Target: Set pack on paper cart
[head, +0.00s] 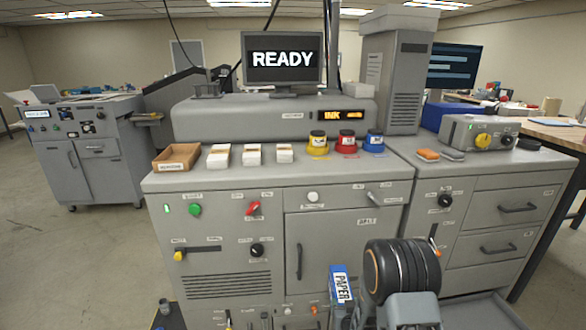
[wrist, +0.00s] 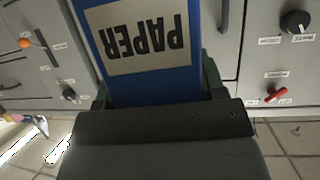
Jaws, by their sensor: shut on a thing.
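The pack (head: 341,288) is blue with a white label reading PAPER. It stands out in front of the grey machine, low in the head view, just left of my arm's dark wrist joint. In the wrist view the pack (wrist: 193,40) fills the upper middle, its label upside down. My gripper (wrist: 157,95) is shut on the pack, a dark green finger showing at each side of it. The pack's lower part is hidden in both views. I cannot make out a paper cart for certain in either view.
The grey machine (head: 230,270) with knobs and handles stands close ahead. Its top holds a cardboard tray (head: 176,158), white card stacks (head: 252,154) and ink jars (head: 347,143). A dark yellow-edged platform shows at the bottom left. Open floor (head: 80,255) lies to the left.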

